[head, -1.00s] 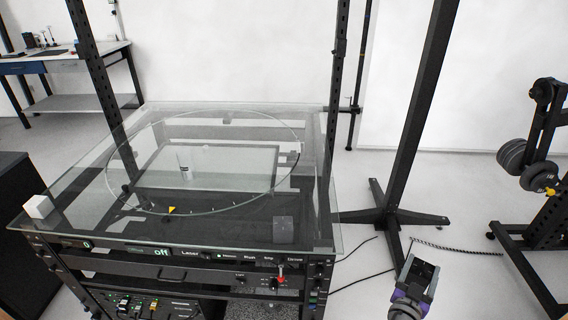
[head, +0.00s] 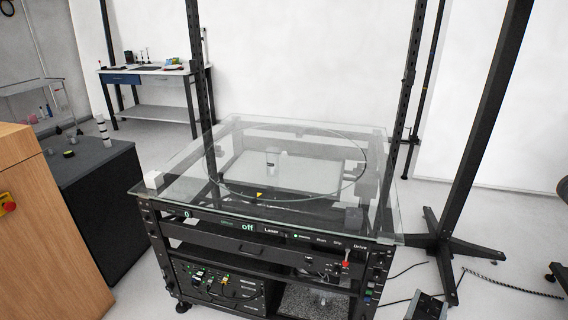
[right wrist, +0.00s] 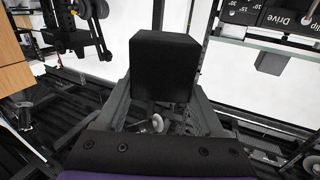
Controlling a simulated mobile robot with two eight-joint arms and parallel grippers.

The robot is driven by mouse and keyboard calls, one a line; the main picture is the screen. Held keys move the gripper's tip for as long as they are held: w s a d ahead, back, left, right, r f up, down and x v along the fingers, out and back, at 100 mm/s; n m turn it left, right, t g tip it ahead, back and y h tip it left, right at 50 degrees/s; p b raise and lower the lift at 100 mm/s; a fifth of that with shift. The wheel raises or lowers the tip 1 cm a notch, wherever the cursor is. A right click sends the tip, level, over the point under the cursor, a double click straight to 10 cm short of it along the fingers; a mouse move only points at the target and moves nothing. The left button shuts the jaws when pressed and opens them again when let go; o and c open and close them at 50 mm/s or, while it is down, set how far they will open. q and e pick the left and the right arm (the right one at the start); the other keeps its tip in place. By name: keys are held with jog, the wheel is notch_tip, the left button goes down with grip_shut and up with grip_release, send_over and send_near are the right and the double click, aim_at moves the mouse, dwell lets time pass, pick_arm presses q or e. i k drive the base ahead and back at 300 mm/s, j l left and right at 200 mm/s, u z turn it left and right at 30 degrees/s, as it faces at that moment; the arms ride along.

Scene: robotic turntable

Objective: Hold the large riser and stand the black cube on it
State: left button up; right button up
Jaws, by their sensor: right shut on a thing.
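A black cube (right wrist: 165,62) sits between the two fingers of my right gripper (right wrist: 165,105) in the right wrist view, and the gripper is shut on it. In the head view my right gripper (head: 427,303) shows only at the bottom edge, right of the turntable rack. I cannot tell for sure which thing is the large riser; a tall white-and-black banded cylinder (head: 102,130) stands upright on the dark cabinet at the left, with small round pieces (head: 69,154) near it. My left gripper is not in view.
The glass-topped turntable rack (head: 170,208) stands in the middle. A wooden cabinet (head: 45,230) and dark cabinet (head: 90,200) stand left.

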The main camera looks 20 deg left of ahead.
aim_at(272, 173)
jog(key=l+u, duration=0.2)
jog(key=u, duration=1.05)
jog(key=l, duration=0.95)
jog(key=k+u, duration=0.05)
